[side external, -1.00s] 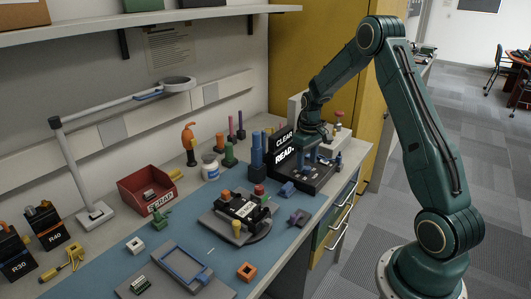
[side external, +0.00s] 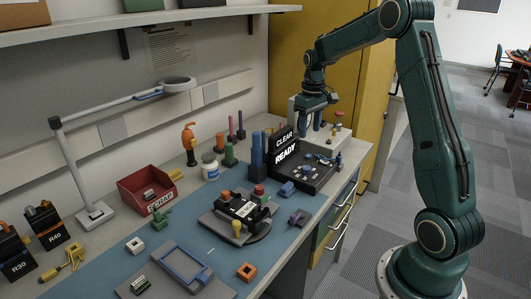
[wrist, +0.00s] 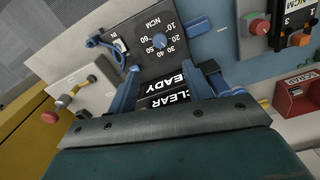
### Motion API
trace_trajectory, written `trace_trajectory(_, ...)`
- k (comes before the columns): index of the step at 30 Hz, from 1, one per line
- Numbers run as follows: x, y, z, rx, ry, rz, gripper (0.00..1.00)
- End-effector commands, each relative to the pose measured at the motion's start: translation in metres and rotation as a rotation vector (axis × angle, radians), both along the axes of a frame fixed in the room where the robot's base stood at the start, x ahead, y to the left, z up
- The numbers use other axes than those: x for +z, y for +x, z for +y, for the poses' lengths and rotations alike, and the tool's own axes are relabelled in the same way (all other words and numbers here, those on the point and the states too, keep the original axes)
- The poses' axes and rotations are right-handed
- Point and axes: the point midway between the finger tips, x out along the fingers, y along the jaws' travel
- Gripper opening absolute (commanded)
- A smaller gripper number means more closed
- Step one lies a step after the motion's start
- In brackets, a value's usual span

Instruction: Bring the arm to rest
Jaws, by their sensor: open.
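My gripper (side external: 318,121) is in the air over the far right end of the bench, above a black test station (side external: 318,181). Its two blue fingers are apart, with nothing held between them. In the wrist view the spread fingers of my gripper (wrist: 163,76) frame the station's face, with its dial (wrist: 160,41) beyond them. The station's sign (side external: 285,150) reads CLEAR and READY; it shows upside down in the wrist view (wrist: 166,91). My arm is raised and bent, reaching in from the right.
A dark fixture on a round turntable (side external: 240,209) stands mid-bench, left of the station. A red scrap bin (side external: 150,188), a lamp (side external: 80,170) and several upright pegs stand further left and behind. A shelf (side external: 150,20) hangs above. Open air surrounds my gripper.

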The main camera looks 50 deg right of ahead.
Motion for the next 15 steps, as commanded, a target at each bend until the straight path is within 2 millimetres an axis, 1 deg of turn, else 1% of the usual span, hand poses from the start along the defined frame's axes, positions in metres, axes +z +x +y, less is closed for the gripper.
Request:
trace_trajectory(10, 0.001, 0.0, 0.002, 0.001, -0.001, -0.002, 0.5)
trace_trajectory(15, 0.012, -0.002, 0.013, 0.008, -0.01, -0.015, 0.5)
